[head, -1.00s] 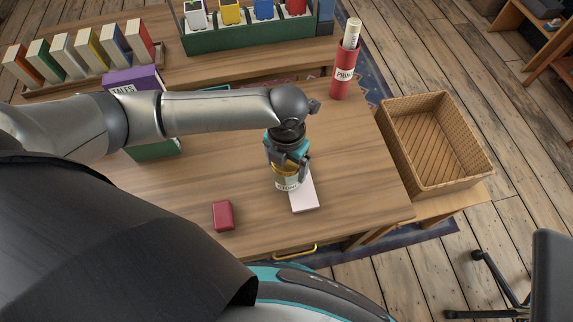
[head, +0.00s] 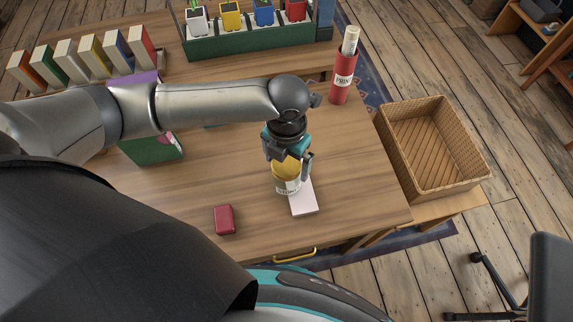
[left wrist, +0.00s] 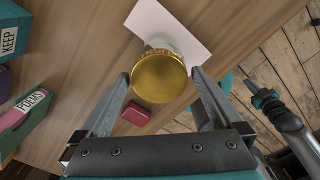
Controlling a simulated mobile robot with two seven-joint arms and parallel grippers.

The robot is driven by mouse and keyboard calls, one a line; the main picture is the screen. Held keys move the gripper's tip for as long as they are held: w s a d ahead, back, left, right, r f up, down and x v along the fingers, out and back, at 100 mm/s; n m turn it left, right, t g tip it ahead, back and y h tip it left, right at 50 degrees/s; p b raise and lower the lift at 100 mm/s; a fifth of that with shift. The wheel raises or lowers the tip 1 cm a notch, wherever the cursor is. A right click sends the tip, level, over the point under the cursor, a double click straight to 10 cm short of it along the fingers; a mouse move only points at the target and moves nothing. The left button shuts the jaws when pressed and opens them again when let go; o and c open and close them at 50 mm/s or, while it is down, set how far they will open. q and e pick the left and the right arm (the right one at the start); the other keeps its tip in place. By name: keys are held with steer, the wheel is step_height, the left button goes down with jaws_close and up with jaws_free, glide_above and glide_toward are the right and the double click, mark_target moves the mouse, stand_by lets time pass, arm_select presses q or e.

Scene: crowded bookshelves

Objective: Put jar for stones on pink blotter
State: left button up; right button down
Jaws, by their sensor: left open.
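The jar for stones (head: 287,180) has a gold lid and a pale label and stands upright at the left edge of the pink blotter (head: 305,202). I cannot tell how much of its base is on the blotter. In the left wrist view the round gold lid (left wrist: 159,77) hides part of the pale blotter (left wrist: 165,25). My left gripper (head: 291,168) is open above the jar, its fingers on either side of the lid and apart from it. My right gripper (left wrist: 262,97) shows small at the right of the left wrist view; its jaws are unclear.
A small red box (head: 225,219) lies on the desk left of the blotter. A red print tube (head: 341,88) stands at the back right, and a wicker basket (head: 483,175) is beyond the right edge. The desk right of the blotter is clear.

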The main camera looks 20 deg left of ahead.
arm_select(q)
step_height(320, 180, up, 8)
steer(key=shift+r+p, duration=0.15)
steer(key=shift+p, duration=0.85)
steer(key=shift+s, duration=0.1)
